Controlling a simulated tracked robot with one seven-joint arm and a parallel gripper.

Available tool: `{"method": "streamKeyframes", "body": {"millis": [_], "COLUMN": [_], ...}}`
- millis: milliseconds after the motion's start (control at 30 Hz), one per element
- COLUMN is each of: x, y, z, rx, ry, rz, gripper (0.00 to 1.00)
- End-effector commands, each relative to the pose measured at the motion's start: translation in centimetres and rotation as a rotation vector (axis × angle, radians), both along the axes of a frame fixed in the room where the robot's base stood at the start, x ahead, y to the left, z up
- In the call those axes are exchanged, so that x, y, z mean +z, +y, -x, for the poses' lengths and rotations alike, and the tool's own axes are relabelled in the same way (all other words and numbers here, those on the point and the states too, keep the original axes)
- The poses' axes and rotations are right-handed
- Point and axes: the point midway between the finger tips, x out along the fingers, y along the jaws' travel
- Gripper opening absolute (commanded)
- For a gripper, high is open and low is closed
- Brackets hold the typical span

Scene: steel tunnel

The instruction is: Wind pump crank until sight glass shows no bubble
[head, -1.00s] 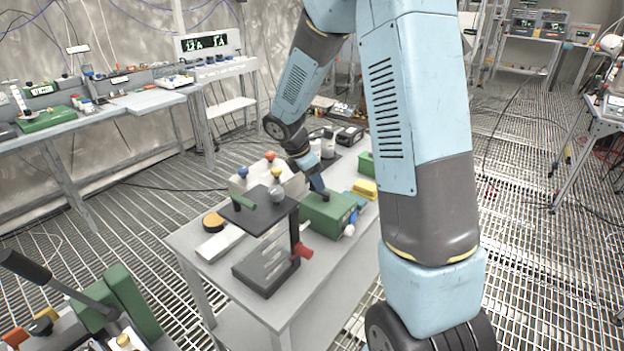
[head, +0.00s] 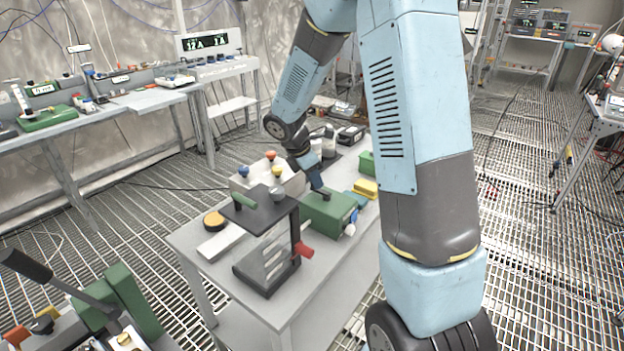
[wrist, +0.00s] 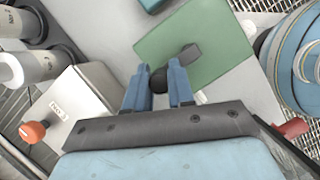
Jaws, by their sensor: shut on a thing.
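The green pump box (head: 327,213) stands on the grey table (head: 205,283). In the wrist view its green top (wrist: 205,65) carries a dark crank (wrist: 187,54) with a dark knob at its end. My gripper (wrist: 158,90) has its two blue fingers on either side of this knob and is shut on it. In the head view my gripper (head: 318,183) reaches down to the box top from behind. I cannot clearly make out a sight glass or a bubble in either view.
A dark stand with a clear panel (head: 270,250) and a red handle (head: 303,249) stands in front of the box. A pale box (wrist: 75,110) with an orange knob (wrist: 33,131) is close to my gripper. A yellow block (head: 364,188) lies behind right.

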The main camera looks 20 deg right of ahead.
Motion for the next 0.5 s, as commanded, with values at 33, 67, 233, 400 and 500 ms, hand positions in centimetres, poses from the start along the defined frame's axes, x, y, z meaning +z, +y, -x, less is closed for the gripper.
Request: {"method": "streamKeyframes", "body": {"millis": [33, 67, 233, 400, 500], "x": [0.01, 0.00, 0.00, -0.04, -0.02], "y": [-0.13, -0.14, -0.23, -0.47, -0.75], "z": [0.01, 0.01, -0.04, -0.17, -0.31], "rx": [-0.004, -0.005, -0.026, -0.082, -0.146], "ry": [0.001, 0.001, 0.002, 0.002, 0.003], "rz": [0.001, 0.001, 0.002, 0.003, 0.003], "gripper": [0.00, 0.00, 0.00, 0.00, 0.00]}}
